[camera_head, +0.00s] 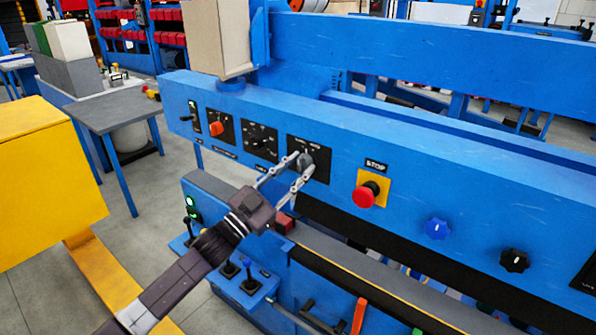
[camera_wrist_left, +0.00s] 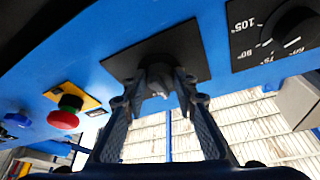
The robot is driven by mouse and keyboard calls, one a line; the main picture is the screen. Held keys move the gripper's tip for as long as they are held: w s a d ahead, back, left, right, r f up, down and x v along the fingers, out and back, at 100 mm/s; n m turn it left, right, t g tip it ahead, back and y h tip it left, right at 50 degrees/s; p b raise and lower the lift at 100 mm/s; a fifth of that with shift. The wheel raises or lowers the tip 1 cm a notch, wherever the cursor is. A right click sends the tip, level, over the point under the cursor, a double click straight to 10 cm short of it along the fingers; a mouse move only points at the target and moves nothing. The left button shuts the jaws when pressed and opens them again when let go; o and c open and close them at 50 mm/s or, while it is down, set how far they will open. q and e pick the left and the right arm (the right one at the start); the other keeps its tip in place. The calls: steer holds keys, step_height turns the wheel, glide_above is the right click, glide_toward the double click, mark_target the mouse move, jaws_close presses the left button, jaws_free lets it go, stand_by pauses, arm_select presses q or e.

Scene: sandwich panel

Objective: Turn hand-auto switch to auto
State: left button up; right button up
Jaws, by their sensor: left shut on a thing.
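The hand-auto switch (camera_head: 306,160) is a dark knob on a black square plate on the blue panel (camera_head: 440,195), left of the red stop button. My left gripper (camera_head: 302,167) reaches up to it from below left, and its two fingers are shut on the knob. In the left wrist view the fingers (camera_wrist_left: 157,95) sit on both sides of the switch knob (camera_wrist_left: 158,78). The plate's lettering is too small to read, and the fingers partly hide the knob, so its setting cannot be told. My right gripper is not in view.
A red stop button (camera_head: 366,194) on a yellow plate is just right of the switch. A dial plate (camera_head: 259,142) and an orange knob (camera_head: 217,128) lie to its left. Blue (camera_head: 438,228) and black (camera_head: 514,260) knobs are further right. A joystick box (camera_head: 245,283) stands below.

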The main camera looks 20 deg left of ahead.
arm_select(q)
steer(key=m+g+h, duration=0.1)
steer(key=m, duration=0.2)
steer(key=m+g, duration=0.1)
steer(key=m, duration=0.3)
steer(key=shift+a+r+g+h+p, duration=0.1)
steer(key=shift+a+g+h+p, duration=0.05)
steer(key=shift+g+h+p, duration=0.2)
steer(key=shift+m, duration=0.3)
steer(key=o, duration=1.2)
steer(key=shift+c, duration=0.2)
steer(key=v, duration=1.2)
steer(key=shift+w+a, duration=0.1)
